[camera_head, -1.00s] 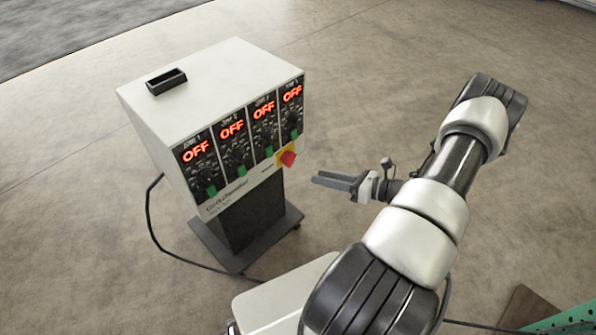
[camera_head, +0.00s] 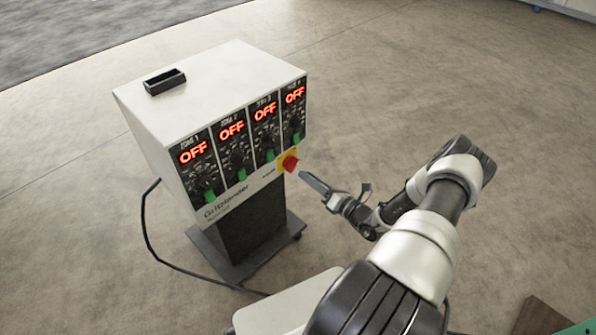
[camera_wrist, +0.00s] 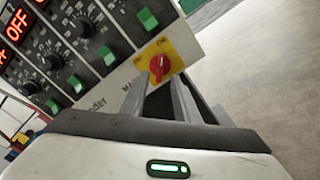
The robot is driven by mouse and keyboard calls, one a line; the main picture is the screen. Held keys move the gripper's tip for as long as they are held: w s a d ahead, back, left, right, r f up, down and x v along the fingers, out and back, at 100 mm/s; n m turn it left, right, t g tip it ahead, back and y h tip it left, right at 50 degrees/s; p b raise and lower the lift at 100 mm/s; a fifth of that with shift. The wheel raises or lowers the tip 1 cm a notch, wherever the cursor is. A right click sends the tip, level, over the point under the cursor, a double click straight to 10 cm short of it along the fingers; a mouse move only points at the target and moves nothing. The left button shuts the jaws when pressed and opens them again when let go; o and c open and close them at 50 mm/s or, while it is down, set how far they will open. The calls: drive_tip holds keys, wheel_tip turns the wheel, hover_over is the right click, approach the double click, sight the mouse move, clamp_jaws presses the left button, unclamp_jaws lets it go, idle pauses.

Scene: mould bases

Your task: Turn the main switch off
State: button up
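The main switch (camera_head: 290,162) is a red rotary knob on a yellow plate at the lower right corner of the control cabinet's (camera_head: 205,85) front. In the wrist view the red knob (camera_wrist: 160,66) stands just beyond my fingertips, with its grip close to upright in the picture. My gripper (camera_head: 316,190) is a little to the right of and below the knob in the head view, apart from it. In the wrist view its two fingers (camera_wrist: 170,92) are spread with a gap between them, and nothing is held.
The cabinet has several zone panels (camera_head: 232,150) with red OFF displays, black knobs and green rocker switches. It stands on a dark pedestal and base plate (camera_head: 235,262). A black cable (camera_head: 146,225) runs along its left.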

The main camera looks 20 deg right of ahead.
sight(295, 167)
drive_tip(key=x, duration=0.6)
drive_tip(key=shift+b, duration=0.4)
drive_tip(key=shift+s+d, duration=0.1)
clamp_jaws()
